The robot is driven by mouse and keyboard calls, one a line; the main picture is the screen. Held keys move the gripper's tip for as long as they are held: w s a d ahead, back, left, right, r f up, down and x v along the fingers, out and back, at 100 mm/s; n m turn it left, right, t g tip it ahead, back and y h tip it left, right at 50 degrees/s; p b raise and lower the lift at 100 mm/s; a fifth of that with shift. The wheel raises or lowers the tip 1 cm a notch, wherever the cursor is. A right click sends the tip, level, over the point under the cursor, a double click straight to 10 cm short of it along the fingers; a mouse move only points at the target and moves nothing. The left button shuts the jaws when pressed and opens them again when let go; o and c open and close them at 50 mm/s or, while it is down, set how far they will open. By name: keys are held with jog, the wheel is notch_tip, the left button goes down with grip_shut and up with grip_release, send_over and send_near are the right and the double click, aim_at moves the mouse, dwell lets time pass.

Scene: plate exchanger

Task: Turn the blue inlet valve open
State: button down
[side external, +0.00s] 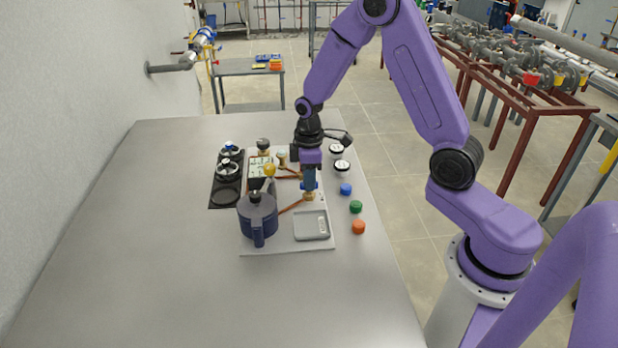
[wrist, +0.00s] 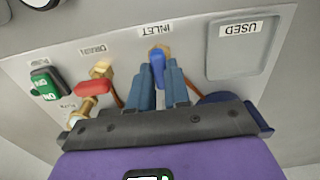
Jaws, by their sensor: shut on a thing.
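The blue inlet valve (wrist: 157,62) shows in the wrist view just below the INLET label, on a brass fitting. My gripper (wrist: 161,74) is shut on its blue handle, one finger on each side. The handle points from the fitting back between the fingers, and its lower part is partly hidden by them. In the side view my gripper (side external: 309,187) reaches straight down to the valve on the grey panel, and the fingers hide most of the handle. The valve's exact turn angle is hard to tell.
A red-handled drain valve (wrist: 89,89) and a green switch (wrist: 45,84) stand left of the inlet in the wrist view. The USED tray (side external: 297,236) and a dark blue lidded pot (side external: 258,218) are nearby. Blue, green and orange caps (side external: 356,207) lie right of the panel.

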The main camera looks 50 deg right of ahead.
jog(key=c, duration=1.1)
grip_release()
jog(key=shift+r, duration=0.1)
notch_tip(320, 180, up, 17)
jog(key=shift+r, duration=0.15)
jog(key=shift+a, duration=0.1)
jog(key=s+a+f+n, duration=0.1)
jog(key=s+a+n, duration=0.1)
jog(key=s+a, duration=0.85)
jog(key=shift+n, duration=0.7)
jog(key=s+f, duration=0.1)
jog(key=s, duration=0.5)
jog(key=s+d, duration=0.1)
jog(key=s, duration=0.5)
jog(key=s+d+f, duration=0.1)
jog(key=s, duration=0.5)
jog(key=shift+f, duration=0.35)
